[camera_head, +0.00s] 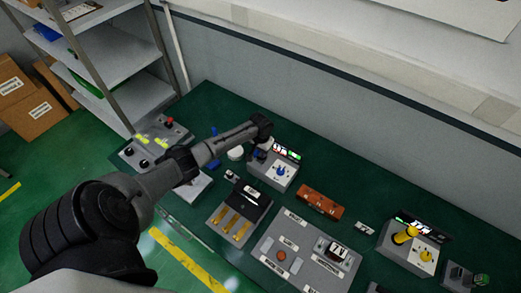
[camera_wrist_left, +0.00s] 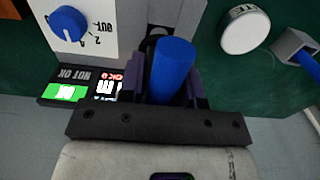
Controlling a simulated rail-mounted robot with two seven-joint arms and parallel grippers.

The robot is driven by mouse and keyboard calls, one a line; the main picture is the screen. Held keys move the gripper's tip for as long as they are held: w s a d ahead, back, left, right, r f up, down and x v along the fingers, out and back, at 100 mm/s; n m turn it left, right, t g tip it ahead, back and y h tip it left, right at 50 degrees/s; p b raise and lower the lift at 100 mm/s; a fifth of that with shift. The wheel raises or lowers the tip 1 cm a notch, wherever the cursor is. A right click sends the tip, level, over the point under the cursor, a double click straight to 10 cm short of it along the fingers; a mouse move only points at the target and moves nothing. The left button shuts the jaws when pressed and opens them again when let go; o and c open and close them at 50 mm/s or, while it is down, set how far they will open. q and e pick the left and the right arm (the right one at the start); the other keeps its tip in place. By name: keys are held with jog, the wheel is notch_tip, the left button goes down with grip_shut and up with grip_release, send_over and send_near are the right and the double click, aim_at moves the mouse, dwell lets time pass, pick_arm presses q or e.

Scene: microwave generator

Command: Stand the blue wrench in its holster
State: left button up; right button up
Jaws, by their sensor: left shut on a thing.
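My left gripper (camera_head: 259,150) is above the far side of the green bench, beside the grey device with a blue knob. In the left wrist view its two fingers (camera_wrist_left: 173,88) are shut on a blue cylinder, which looks like the handle of the blue wrench (camera_wrist_left: 172,68). The rest of the wrench is hidden. A square grey socket, perhaps the holster (camera_wrist_left: 291,43), is at the right of the left wrist view, with a blue rod-like part at it. Blue parts (camera_head: 214,162) also show left of the gripper in the head view. My right gripper is not in view.
The grey device (camera_head: 278,172) with a lit display stands close to the gripper. A white round disc (camera_head: 235,153) lies left of it. A black-topped box (camera_head: 240,213), an orange block (camera_head: 321,202) and a grey panel (camera_head: 305,250) are nearer. The wall rises behind the bench.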

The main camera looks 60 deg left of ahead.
pick_arm(q)
jog(key=shift+f+b, duration=0.4)
jog(key=shift+f, duration=0.4)
jog(key=shift+f, duration=0.55)
jog(key=shift+f, duration=0.15)
dwell(0.8)
jog(key=o, duration=1.1)
jog(key=shift+f, duration=0.1)
notch_tip(320, 180, up, 14)
jog(key=shift+f, duration=0.1)
